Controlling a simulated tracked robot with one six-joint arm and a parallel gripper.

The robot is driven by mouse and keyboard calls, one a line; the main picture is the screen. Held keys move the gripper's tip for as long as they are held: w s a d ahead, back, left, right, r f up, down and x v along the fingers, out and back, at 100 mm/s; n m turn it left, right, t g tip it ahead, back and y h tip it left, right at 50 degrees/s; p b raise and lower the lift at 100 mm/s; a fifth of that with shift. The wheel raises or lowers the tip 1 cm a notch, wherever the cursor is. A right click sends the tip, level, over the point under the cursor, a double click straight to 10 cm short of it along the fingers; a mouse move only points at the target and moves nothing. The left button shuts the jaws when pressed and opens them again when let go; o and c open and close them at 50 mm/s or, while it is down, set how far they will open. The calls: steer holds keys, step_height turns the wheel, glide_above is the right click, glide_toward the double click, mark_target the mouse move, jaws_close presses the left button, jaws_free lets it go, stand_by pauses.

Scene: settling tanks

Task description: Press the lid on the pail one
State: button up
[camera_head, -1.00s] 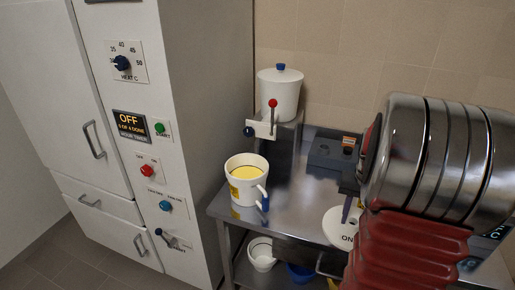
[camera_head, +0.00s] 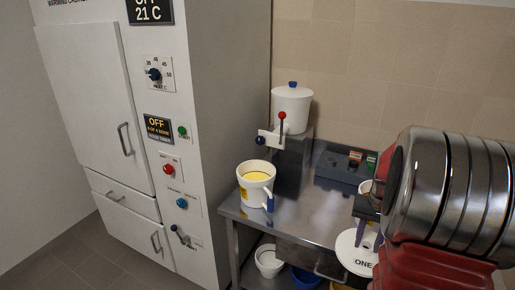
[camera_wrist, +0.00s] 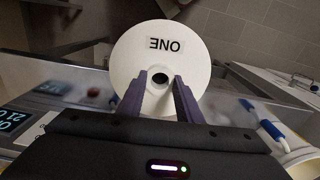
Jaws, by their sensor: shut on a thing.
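A round white lid (camera_head: 349,256) marked ONE hangs from my gripper (camera_head: 369,236), at the right of the bench front. In the wrist view my purple fingers (camera_wrist: 163,88) are shut on the middle of the lid (camera_wrist: 200,52), beside a dark round hole. A white vessel (camera_head: 244,190) with yellow contents, a yellow label and a blue-gripped side handle stands open on the bench, left of the lid. I cannot tell whether it is pail one. My arm hides part of the bench's right side.
A lidded white pot (camera_head: 291,108) with a red-knobbed lever stands behind, on a raised stand. A grey box (camera_head: 338,171) sits at the bench's back. A white bowl (camera_head: 268,264) and a blue one (camera_head: 304,278) are below. A tall cabinet (camera_head: 235,110) borders the left. Bare bench (camera_head: 305,212) lies mid-right.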

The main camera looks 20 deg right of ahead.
steer(key=w+a+n, duration=0.3)
steer(key=w+a, duration=0.4)
steer(key=w, duration=0.2)
steer(key=w+a+f+n, duration=0.1)
steer(key=w+a, duration=0.3)
steer(key=a, duration=0.5)
steer(key=w+a+f+n, duration=0.1)
steer(key=w+a+n, duration=0.2)
steer(key=a, duration=0.7)
steer(key=w+a+f+n, duration=0.2)
steer(key=w+a, duration=0.3)
steer(key=a, duration=0.4)
steer(key=shift+a, duration=0.15)
steer(key=shift+d, duration=0.5)
steer(key=shift+w, duration=0.15)
